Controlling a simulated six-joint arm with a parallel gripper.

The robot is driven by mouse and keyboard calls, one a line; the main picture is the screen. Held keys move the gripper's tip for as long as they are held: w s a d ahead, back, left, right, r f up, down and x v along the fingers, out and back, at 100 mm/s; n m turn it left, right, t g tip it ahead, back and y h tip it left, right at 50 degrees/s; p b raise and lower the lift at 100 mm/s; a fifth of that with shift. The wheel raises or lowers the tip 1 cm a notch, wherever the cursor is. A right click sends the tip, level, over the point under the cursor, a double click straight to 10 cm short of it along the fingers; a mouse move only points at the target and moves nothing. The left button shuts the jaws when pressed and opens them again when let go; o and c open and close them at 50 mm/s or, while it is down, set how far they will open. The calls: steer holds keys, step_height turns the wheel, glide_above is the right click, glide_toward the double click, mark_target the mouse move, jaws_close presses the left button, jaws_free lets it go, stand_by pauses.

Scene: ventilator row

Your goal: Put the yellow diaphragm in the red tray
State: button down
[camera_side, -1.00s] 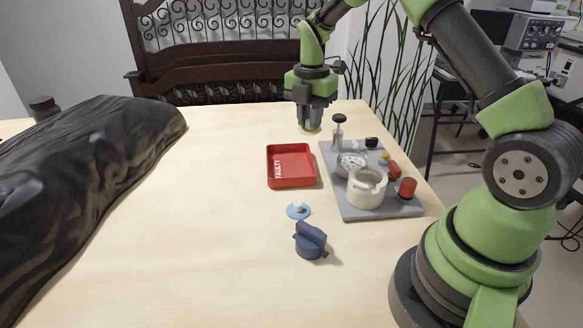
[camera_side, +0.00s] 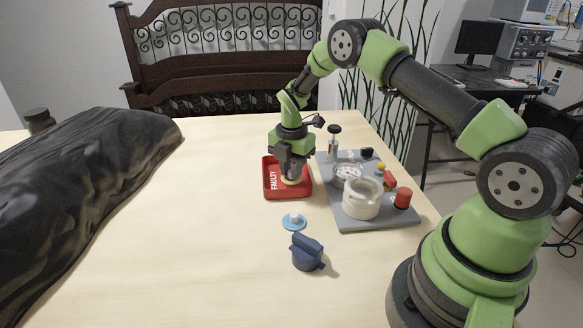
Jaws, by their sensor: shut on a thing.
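The red tray (camera_side: 270,193), marked FAULTY, lies on the table left of the grey board. My gripper (camera_side: 293,176) points down over the tray's right part. It is shut on the yellow diaphragm (camera_side: 291,181), a pale yellow disc at the fingertips. The disc appears within the tray's outline, low over its floor. I cannot tell whether it touches the floor. The fingers hide part of the disc and of the tray's back right.
The grey board (camera_side: 370,222) at the right bears a white ring-shaped part (camera_side: 361,198), a gauge (camera_side: 347,174) and a red cap (camera_side: 403,198). A blue disc (camera_side: 294,221) and a dark blue knob (camera_side: 307,252) lie in front of the tray. The table's left middle is clear.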

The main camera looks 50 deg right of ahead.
steer(key=shift+f, duration=0.3)
steer(key=shift+f, duration=0.25)
steer(key=c, duration=1.1)
jaws_free()
